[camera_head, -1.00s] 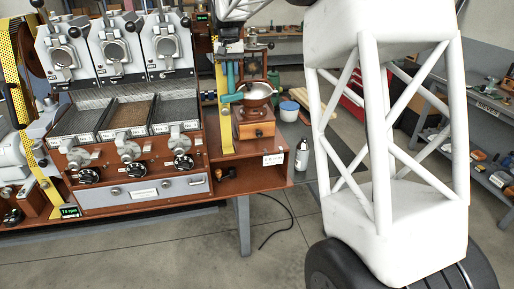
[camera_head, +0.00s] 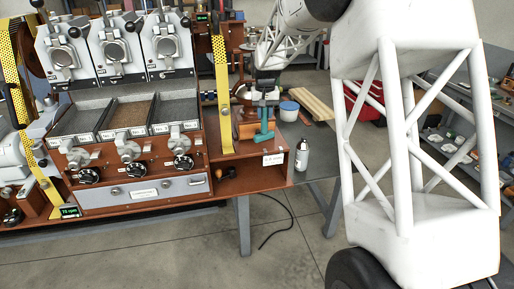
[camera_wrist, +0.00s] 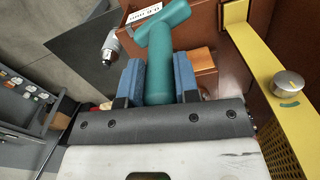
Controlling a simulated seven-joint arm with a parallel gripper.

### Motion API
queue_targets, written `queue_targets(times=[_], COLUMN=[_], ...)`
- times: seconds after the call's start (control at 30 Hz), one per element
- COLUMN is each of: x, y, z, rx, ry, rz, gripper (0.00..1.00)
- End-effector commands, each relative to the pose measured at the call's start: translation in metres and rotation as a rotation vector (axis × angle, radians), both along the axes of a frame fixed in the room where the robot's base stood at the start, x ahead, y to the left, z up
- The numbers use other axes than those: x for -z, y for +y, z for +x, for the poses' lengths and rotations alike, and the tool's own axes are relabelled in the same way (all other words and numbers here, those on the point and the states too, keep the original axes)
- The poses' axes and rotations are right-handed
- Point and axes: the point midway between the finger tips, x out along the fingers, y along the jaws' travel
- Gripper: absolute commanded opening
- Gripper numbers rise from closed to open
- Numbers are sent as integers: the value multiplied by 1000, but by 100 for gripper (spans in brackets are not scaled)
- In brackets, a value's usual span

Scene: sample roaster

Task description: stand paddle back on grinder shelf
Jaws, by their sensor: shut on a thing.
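The teal T-shaped paddle (camera_head: 264,136) is upright in the head view, its wide end down at the right part of the wooden shelf (camera_head: 277,151). I cannot tell whether it touches the shelf. My gripper (camera_head: 265,98) is shut on its stem from above. In the wrist view, the paddle (camera_wrist: 160,70) sits between the two blue finger pads of my gripper (camera_wrist: 159,82), its crosspiece beyond them.
A yellow perforated post (camera_head: 222,95) stands left of the grinder. A white label (camera_head: 273,159) is on the shelf's front edge. A bottle (camera_head: 302,155) stands right of the shelf, with a white-and-blue tub (camera_head: 289,111) behind. The roaster bank (camera_head: 125,120) fills the left.

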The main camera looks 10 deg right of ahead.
Motion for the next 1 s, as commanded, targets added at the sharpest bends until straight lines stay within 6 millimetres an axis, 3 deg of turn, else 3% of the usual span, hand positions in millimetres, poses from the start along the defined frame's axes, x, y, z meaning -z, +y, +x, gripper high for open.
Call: queue_targets(times=[0.5,0.7,1.0], x=[25,31,32], y=[16,19,19], z=[-66,-78,-81], rx=[251,301,315], ry=[0,0,-1], rz=[0,0,0], gripper=[6,6,6])
